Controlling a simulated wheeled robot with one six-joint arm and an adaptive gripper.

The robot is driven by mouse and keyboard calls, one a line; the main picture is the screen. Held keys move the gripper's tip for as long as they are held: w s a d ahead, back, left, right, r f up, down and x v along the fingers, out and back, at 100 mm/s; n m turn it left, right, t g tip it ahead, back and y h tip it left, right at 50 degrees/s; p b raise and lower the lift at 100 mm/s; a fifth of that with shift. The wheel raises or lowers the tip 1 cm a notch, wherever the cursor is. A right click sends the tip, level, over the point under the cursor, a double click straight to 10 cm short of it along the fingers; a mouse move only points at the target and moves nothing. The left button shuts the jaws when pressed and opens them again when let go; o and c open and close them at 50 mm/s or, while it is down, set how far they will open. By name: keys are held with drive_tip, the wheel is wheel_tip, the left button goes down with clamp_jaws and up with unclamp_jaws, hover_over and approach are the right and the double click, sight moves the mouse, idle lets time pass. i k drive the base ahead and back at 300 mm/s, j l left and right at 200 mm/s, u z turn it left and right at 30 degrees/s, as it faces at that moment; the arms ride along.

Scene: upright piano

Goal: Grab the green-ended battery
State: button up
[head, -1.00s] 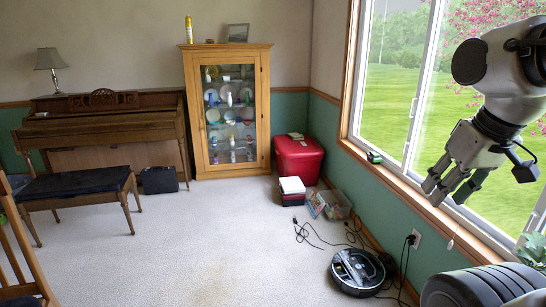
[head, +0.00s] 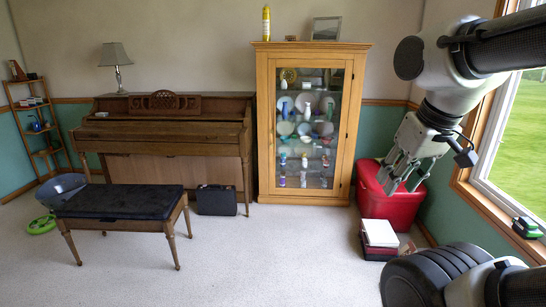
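A small black object with green on it (head: 527,228), which looks like the green-ended battery, sits on the window sill at the right edge of the head view. My gripper (head: 398,184) hangs in the air at the right, fingers pointing down and left. Its fingers are spread apart with nothing between them, so it is open. It is to the left of the green-ended object and well apart from it. In the picture it overlaps the red bin behind it.
A red bin (head: 402,207) stands in the corner, with a white-topped box (head: 379,234) before it. A glass-door cabinet (head: 262,130) stands by the piano (head: 165,128). A black-topped bench (head: 125,200) is at left. Carpet (head: 270,260) in the middle is clear.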

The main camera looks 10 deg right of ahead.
sight(526, 227)
drive_tip(key=i+z, duration=0.3)
drive_tip(key=i, duration=0.3)
drive_tip(key=i+j+z, duration=0.1)
drive_tip(key=i+z, duration=0.25)
drive_tip(key=i, duration=0.2)
drive_tip(key=i+j+z, duration=0.3)
drive_tip(key=i, duration=0.25)
drive_tip(key=i+l+z, duration=0.15)
drive_tip(key=i+z, duration=0.5)
drive_tip(key=z, duration=0.25)
drive_tip(key=i+j+z, duration=0.1)
drive_tip(key=i+z, duration=0.35)
drive_tip(key=i+j+z, duration=0.2)
drive_tip(key=z, duration=0.25)
drive_tip(key=i+j+z, duration=0.3)
drive_tip(key=z, duration=0.15)
